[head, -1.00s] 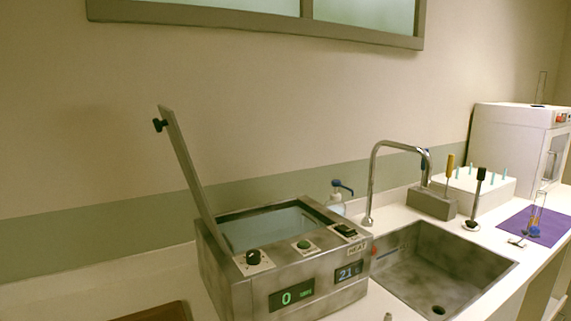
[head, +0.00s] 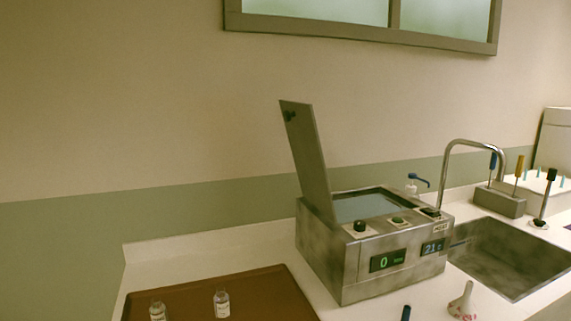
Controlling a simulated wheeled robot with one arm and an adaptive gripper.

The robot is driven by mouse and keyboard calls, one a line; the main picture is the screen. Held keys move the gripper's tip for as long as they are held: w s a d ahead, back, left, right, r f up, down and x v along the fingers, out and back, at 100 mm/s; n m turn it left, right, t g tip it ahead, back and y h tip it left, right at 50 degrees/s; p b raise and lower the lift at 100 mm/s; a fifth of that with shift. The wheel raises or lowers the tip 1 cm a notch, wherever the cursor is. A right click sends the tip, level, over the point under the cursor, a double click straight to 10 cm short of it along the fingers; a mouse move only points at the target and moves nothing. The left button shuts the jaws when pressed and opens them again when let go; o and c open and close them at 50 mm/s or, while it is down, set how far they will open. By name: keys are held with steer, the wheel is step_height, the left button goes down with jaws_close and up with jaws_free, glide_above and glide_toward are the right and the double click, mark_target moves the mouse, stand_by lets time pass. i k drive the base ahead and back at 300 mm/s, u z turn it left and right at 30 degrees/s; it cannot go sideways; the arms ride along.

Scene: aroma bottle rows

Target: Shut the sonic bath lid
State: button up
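The sonic bath (head: 345,265) is a steel box on the white counter, with knobs on its top edge and two lit displays on its front. The open basin (head: 366,207) shows a pale blue-grey inside. My gripper is not in view.
A steel sink (head: 500,255) with a curved tap (head: 446,165) lies to the right of the bath. A brown tray (head: 265,295) with two small labelled bottles (head: 222,304) is at the front left. A small pinkish-white flask (head: 463,301) stands before the bath.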

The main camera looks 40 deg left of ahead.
mark_target(299, 119)
steer(key=k, duration=0.15)
steer(key=u, duration=1.65)
steer(key=i, duration=0.45)
